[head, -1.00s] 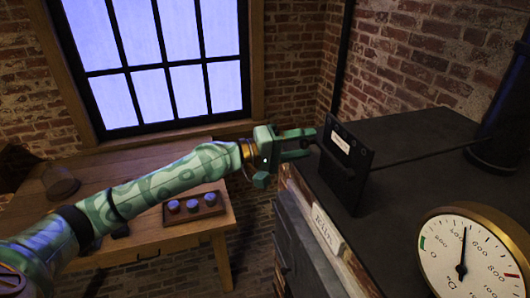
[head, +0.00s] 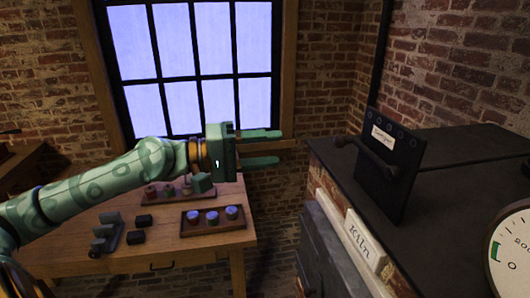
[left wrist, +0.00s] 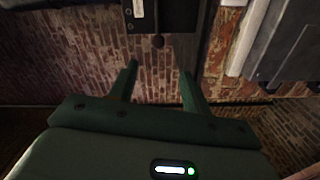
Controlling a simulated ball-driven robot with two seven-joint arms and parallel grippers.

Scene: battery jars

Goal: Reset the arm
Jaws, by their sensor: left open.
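My left arm comes in from the left in the head view. Its green left gripper (head: 262,149) is open and empty, held in the air in front of the window and above the wooden table. In the left wrist view the two fingers of the left gripper (left wrist: 158,85) are spread with only brick behind them. The fingers point toward a dark panel (head: 388,165) with a white label and a handle, standing on the kiln, and are apart from it. The panel also shows at the top of the left wrist view (left wrist: 180,15). My right gripper is not in view.
The wooden table (head: 185,257) holds a tray of bluish pots (head: 213,219), a second tray behind it and several dark blocks. The black kiln (head: 465,215) with a "Kiln" sign (head: 364,241) fills the right. A gauge (head: 512,250) is cut by the right edge.

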